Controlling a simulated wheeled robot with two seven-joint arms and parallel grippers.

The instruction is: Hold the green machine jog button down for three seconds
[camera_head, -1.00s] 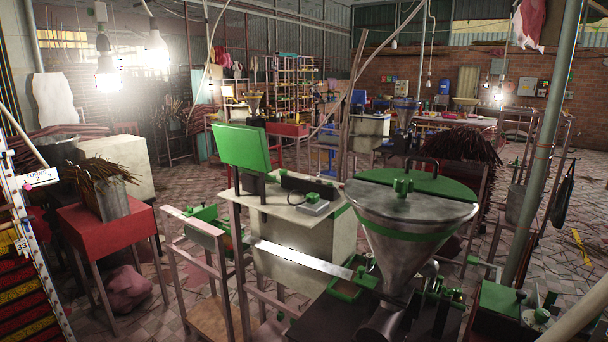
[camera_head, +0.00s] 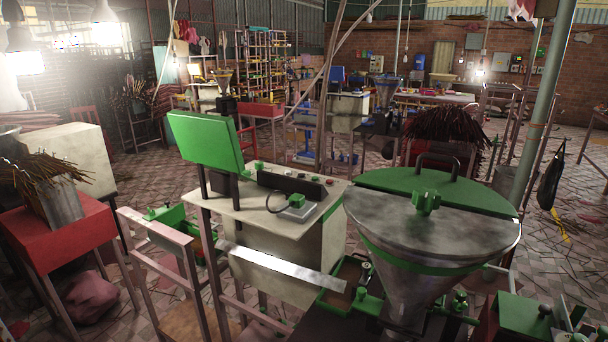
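The green machine has a metal hopper (camera_head: 425,245) with a green lid (camera_head: 440,190) at the right front. Behind it, to the left, stands a pale cabinet (camera_head: 268,238) with a green tilted board (camera_head: 205,142) on posts. On the cabinet top sit a black control strip (camera_head: 292,184) with small buttons and a small grey box (camera_head: 294,212) with a dark green knob-like button (camera_head: 297,200) and a cable. I cannot tell which button is the jog button. Neither of my grippers is in view.
A metal chute (camera_head: 283,268) runs between a green-trimmed stand and the hopper. A red table (camera_head: 85,228) holding a bin of sticks (camera_head: 58,200) is at left. Tiled floor shows between the red table and the stand. A pole (camera_head: 540,115) rises at right.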

